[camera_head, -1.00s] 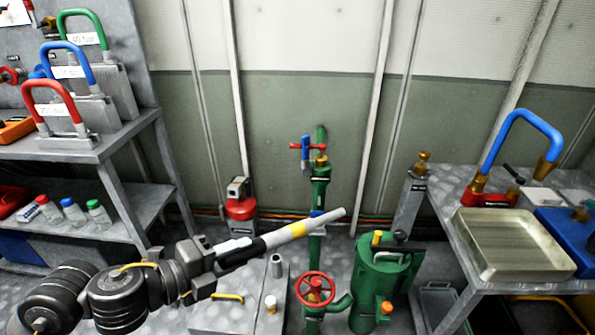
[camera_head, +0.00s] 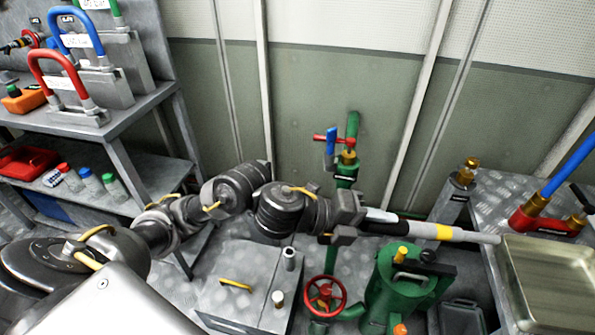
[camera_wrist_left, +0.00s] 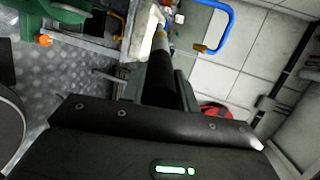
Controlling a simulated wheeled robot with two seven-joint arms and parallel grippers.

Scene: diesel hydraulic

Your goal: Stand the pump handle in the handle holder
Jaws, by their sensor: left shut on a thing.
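The pump handle (camera_head: 418,230) is a rod with black, white, yellow and grey sections. My left gripper (camera_head: 352,220) is shut on its black end. The rod points right, nearly level in the head view, and its grey tip shows in front of the near left edge of the right table. In the left wrist view the handle (camera_wrist_left: 158,72) runs up and away from the gripper. I cannot tell for sure which thing is the handle holder; a short upright grey tube (camera_head: 289,259) stands on a grey metal box. My right gripper is not in view.
A green pump body (camera_head: 397,290) and a red handwheel (camera_head: 324,296) stand below the handle. A green pipe with a red-blue valve (camera_head: 333,141) rises behind the arm. The right table holds a metal tray (camera_head: 508,285) and a red-based blue pipe (camera_head: 548,221).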

